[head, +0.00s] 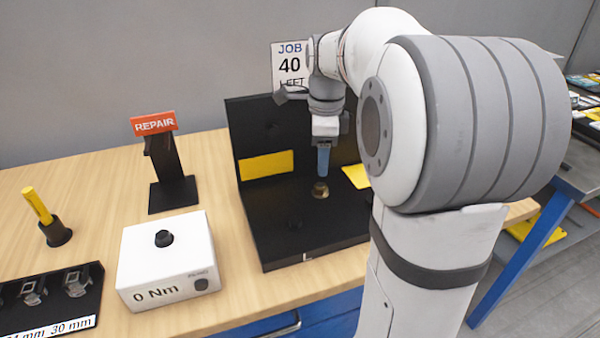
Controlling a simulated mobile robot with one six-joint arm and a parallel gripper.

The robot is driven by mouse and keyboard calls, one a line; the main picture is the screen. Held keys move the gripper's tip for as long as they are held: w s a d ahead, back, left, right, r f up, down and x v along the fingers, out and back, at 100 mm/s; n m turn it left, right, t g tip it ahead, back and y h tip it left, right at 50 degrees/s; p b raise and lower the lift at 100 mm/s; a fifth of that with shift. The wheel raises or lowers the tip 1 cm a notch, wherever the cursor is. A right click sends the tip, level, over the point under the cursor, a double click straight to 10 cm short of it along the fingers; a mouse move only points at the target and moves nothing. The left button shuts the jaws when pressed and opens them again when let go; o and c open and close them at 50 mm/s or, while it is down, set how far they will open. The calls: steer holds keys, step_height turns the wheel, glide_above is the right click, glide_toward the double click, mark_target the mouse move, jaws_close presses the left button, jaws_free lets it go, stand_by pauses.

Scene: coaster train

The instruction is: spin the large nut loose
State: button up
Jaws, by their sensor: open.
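The large nut (320,189) is a small brass-coloured piece on the floor of a black fixture (292,245) on the bench. My gripper (323,172) points straight down with its blue fingers just above the nut. It is open, but the gap between the fingers does not show from this side. I see nothing between the fingertips. I cannot tell whether the fingertips touch the nut's top.
A white "0 Nm" box (168,270), a black stand with a REPAIR sign (155,124), a yellow-handled tool (38,205) in a holder and a socket tray (50,310) stand left. A partly hidden "JOB 40" sign (289,62) is behind the fixture. Bare wood lies between them.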

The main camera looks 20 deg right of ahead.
mark_target(323, 186)
steer(key=shift+w+d+f+m, duration=0.2)
steer(key=shift+w+d+m, duration=0.1)
steer(key=shift+m, duration=0.2)
steer(key=shift+w+f, duration=0.1)
steer(key=shift+f, duration=0.1)
step_height(323, 186, down, 7)
steer(key=shift+f+b, duration=0.15)
steer(key=shift+b, duration=0.55)
steer(key=shift+c, duration=0.6)
